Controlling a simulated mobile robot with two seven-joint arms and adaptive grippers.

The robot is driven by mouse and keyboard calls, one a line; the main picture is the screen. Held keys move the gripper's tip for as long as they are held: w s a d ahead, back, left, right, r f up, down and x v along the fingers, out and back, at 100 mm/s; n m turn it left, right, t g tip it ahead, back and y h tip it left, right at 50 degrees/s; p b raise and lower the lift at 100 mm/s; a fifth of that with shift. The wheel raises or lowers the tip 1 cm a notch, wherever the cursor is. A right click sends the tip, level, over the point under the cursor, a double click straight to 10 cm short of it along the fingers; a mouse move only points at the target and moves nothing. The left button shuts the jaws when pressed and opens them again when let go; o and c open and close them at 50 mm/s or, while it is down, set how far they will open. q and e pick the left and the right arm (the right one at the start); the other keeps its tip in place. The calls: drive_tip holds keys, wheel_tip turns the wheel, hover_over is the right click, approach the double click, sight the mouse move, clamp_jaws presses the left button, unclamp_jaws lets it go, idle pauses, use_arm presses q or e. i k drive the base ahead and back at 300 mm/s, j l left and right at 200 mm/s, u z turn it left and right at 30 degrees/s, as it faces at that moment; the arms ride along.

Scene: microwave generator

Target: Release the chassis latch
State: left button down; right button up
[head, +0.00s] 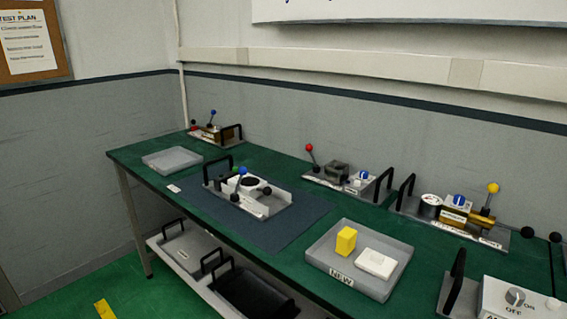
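A grey chassis plate (283,212) lies on the dark mat in the middle of the green bench. It carries a light-coloured unit with a dark round part (252,186) on top, a blue ball knob (242,170) and a black handle (216,166) at its left end. Which part is the latch, and its position, are too small to tell. Neither of my grippers is in view.
A grey tray marked NEW (392,284) holds a yellow block (346,241) and a white block (376,263). An empty tray (172,160) stands left. Lever devices with a red knob (309,147) and a yellow knob (492,187) stand behind. An ON/OFF unit (495,299) stands front right.

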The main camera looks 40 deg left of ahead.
sight(242, 171)
drive_tip(key=j+z, duration=0.15)
drive_tip(key=j, duration=0.45)
drive_tip(key=k+j+z, duration=0.1)
drive_tip(key=j, duration=0.5)
drive_tip(key=j+z, duration=0.15)
drive_tip(key=j, duration=0.45)
drive_tip(key=k+j+z, duration=0.15)
drive_tip(key=j, duration=0.45)
drive_tip(key=k+j, duration=0.1)
drive_tip(key=j, duration=0.7)
drive_tip(key=k+j, duration=0.15)
drive_tip(key=j, duration=0.25)
drive_tip(key=k+j, duration=0.1)
drive_tip(key=j, duration=0.25)
